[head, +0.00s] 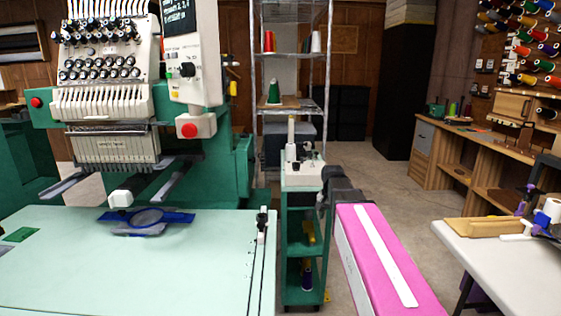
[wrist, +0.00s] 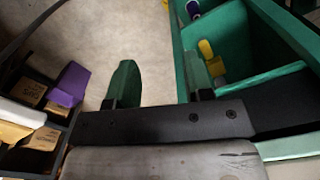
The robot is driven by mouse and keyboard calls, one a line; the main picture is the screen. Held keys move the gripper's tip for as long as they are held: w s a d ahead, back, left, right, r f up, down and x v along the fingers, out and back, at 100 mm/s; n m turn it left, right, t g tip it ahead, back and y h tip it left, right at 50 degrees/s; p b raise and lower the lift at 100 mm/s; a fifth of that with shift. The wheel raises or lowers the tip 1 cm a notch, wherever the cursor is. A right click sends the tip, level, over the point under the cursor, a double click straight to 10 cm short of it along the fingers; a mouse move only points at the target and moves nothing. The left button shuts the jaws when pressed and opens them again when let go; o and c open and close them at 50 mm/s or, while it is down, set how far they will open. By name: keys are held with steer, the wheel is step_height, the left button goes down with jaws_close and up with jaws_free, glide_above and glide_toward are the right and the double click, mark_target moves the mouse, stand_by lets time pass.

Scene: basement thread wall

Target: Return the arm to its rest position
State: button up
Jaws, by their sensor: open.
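My gripper (wrist: 160,82) shows in the wrist view with its two green-tipped fingers spread apart. Bare floor shows between the fingers, and nothing is held. The fingers point down past the side of the green cart (wrist: 229,40), which is close on the right in that view. In the head view the cart (head: 290,222) stands right of the embroidery machine table. I cannot make out the fingertips in the head view.
The pale green machine table (head: 60,265) fills the left front, with a blue hoop (head: 147,217) on it. A white table (head: 510,270) stands at right. A metal shelf (head: 291,60) is behind the cart.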

steer(key=s+f+n, duration=0.4)
steer(key=s+f, duration=1.1)
steer(key=f, duration=0.1)
steer(key=shift+f+n, duration=0.35)
steer(key=shift+n, duration=0.05)
stand_by(0.3)
